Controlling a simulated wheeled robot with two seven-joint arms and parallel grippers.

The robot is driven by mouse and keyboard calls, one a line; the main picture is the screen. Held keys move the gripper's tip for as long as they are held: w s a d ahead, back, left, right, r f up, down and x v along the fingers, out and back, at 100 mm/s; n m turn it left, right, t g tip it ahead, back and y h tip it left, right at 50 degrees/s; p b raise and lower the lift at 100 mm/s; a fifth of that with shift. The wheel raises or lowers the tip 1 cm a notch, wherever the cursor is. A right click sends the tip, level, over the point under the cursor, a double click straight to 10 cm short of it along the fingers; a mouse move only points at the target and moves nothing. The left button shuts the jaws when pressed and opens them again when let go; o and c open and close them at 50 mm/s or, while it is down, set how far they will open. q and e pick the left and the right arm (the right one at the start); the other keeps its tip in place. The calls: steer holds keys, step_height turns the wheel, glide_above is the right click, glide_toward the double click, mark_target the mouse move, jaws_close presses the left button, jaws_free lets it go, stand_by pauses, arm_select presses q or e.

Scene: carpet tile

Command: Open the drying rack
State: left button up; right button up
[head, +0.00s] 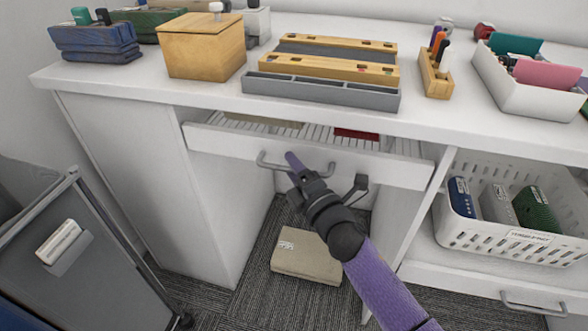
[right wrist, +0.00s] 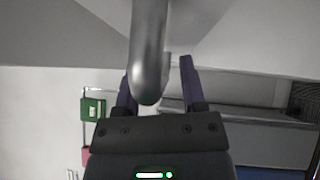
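The drying rack appears to be the white pull-out drawer (head: 225,142) under the counter. It stands partly out, with white slats and a red item showing inside. Its grey bar handle (head: 268,163) is on the front. My right gripper (head: 293,162) is at the handle, with its arm coming from the lower right. In the right wrist view the grey handle (right wrist: 149,50) lies between the two spread purple fingers of the gripper (right wrist: 158,92). A gap shows on the right side of the bar. My left gripper is not in view.
The white counter (head: 150,88) holds a wooden box (head: 203,48), wooden and grey trays, and a white bin (head: 530,88). A white basket (head: 500,238) sits on the right shelf. A beige package (head: 306,258) lies on the carpet below the drawer. A grey cart (head: 80,270) stands left.

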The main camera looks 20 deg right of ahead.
jaws_close()
stand_by(1.0)
steer(key=shift+s, duration=0.15)
